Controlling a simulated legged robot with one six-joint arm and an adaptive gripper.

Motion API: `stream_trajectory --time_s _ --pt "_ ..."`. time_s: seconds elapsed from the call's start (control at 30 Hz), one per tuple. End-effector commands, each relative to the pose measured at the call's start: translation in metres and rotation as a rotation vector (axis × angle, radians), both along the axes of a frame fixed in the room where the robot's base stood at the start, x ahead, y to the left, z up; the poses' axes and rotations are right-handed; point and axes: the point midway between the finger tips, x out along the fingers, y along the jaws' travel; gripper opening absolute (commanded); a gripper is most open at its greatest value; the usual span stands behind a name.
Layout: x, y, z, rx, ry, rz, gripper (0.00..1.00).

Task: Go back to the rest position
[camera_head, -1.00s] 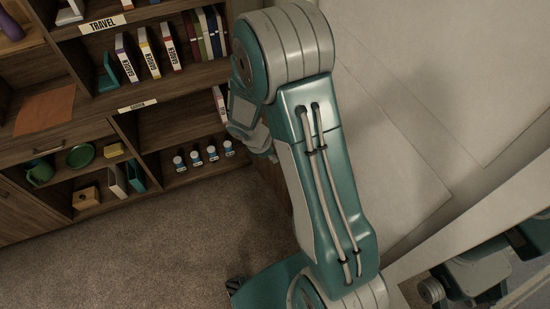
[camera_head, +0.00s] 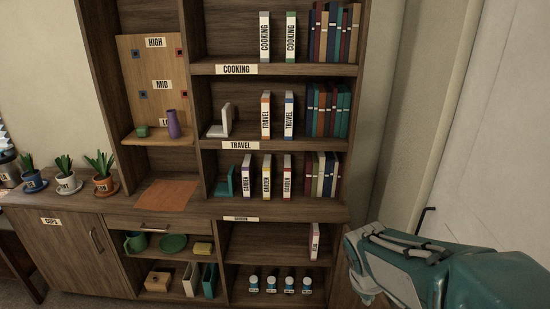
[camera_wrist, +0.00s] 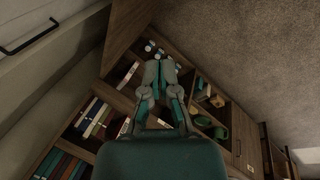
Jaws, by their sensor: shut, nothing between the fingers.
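My gripper (camera_wrist: 160,62) shows in the wrist view with its two fingers together and nothing held between them. It points towards the lower shelves of the wooden bookcase (camera_head: 281,219), clear of any object as far as I can see. In the head view my teal and grey arm is folded low at the right, beside the bookcase's right side. The gripper itself cannot be made out in that view.
The bookcase holds books under COOKING, TRAVEL and GARDEN labels. A brown blotter (camera_head: 165,196) lies on the counter, with potted plants (camera_head: 103,171) to its left. White-capped jars (camera_head: 271,284) stand on the bottom shelf.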

Motion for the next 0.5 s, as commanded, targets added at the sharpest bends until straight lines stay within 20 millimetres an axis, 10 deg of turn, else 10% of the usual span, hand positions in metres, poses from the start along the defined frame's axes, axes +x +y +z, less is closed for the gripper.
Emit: stream_trajectory --time_s 0.5 --pt "-0.096 0.031 0.088 0.35 -0.311 -0.478 0.0"
